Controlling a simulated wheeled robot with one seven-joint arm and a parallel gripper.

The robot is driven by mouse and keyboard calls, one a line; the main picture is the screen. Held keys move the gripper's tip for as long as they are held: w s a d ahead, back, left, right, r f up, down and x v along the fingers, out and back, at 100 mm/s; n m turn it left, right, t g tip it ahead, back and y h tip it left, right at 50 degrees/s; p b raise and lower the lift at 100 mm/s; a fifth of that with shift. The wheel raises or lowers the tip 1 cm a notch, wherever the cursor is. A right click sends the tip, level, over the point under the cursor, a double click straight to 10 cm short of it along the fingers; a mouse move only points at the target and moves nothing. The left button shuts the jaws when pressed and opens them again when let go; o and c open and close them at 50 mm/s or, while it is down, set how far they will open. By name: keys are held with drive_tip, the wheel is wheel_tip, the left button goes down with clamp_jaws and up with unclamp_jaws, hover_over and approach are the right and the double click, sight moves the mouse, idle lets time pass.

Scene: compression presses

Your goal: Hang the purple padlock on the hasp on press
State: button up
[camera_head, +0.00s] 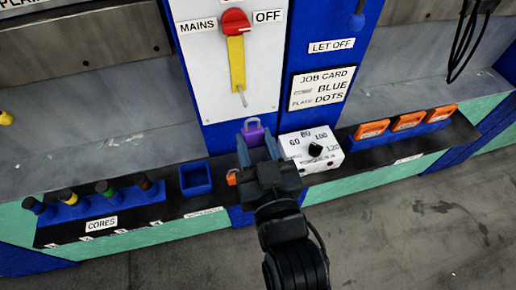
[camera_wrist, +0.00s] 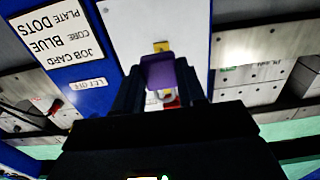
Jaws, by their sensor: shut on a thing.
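My gripper (camera_head: 258,146) is shut on the purple padlock (camera_head: 253,133), with the body between its fingers and the shackle pointing away from the gripper. The padlock also shows in the wrist view (camera_wrist: 159,72), between the dark fingers (camera_wrist: 160,88). The press has a white panel with a red MAINS switch (camera_head: 235,21). Below it hangs a yellow hasp (camera_head: 237,62) with a small metal piece (camera_head: 242,97) at its lower end. In the head view the padlock appears below the hasp, apart from it. The wrist view shows a yellow bit (camera_wrist: 161,46) beyond the padlock.
A white dial box (camera_head: 312,150) stands just right of my gripper. An empty blue bin (camera_head: 196,179) and a rack of several coloured cores (camera_head: 72,212) are left on the ledge. Orange blocks (camera_head: 409,121) sit at right. A job card (camera_head: 319,88) is on the blue column.

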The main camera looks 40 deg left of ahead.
drive_tip(key=f+b+x, duration=0.1)
drive_tip(key=b+x, duration=0.3)
drive_tip(key=x, duration=0.3)
drive_tip(key=shift+f, duration=0.2)
idle(0.6)
drive_tip(key=shift+w, duration=0.1)
idle(0.5)
drive_tip(key=o, duration=1)
drive_tip(key=shift+d, duration=0.1)
